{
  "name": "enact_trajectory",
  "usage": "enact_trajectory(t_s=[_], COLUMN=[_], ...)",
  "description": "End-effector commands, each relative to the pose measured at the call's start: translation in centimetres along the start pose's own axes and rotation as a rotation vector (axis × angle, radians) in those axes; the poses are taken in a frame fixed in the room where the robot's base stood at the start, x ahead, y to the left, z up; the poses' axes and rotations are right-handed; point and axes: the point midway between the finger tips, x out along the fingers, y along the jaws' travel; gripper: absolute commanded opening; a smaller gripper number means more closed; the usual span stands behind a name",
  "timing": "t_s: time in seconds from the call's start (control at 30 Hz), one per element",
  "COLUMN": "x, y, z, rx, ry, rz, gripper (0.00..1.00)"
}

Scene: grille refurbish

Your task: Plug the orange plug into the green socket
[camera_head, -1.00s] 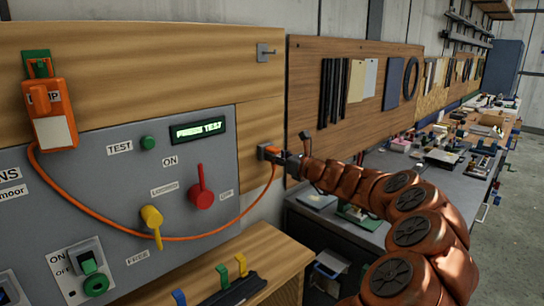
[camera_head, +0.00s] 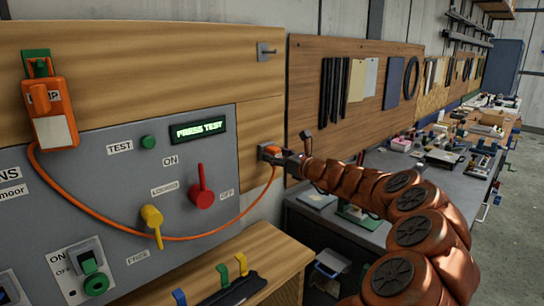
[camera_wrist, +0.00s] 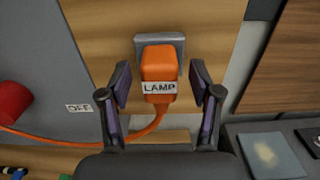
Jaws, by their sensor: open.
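The orange plug (camera_wrist: 160,66), labelled LAMP, sits against a grey block (camera_wrist: 171,40) on the wooden board; in the head view the plug (camera_head: 272,149) is right of the grey panel. Its orange cord runs left to the orange lamp box (camera_head: 51,112). In the head view my gripper (camera_head: 290,160) partly hides the plug. The green socket (camera_head: 96,284) is low on the panel at lower left, beneath a switch marked ON and OFF.
The grey panel (camera_head: 100,155) carries a red lever (camera_head: 201,186), a yellow lever (camera_head: 152,219), a green TEST button (camera_head: 148,142) and a display (camera_head: 198,130) reading PRESS TEST. A wooden ledge (camera_head: 262,244) with coloured hooks juts out below. The cord hangs across the panel.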

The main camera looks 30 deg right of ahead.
Motion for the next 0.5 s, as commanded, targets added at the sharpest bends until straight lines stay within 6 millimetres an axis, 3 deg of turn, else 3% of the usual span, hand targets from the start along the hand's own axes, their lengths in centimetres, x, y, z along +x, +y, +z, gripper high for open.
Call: enact_trajectory(t_s=[0.5], x=[-3.4], y=[-0.1], z=[0.0], rx=[0.001], ry=[0.0], rz=[-0.002], gripper=[0.64])
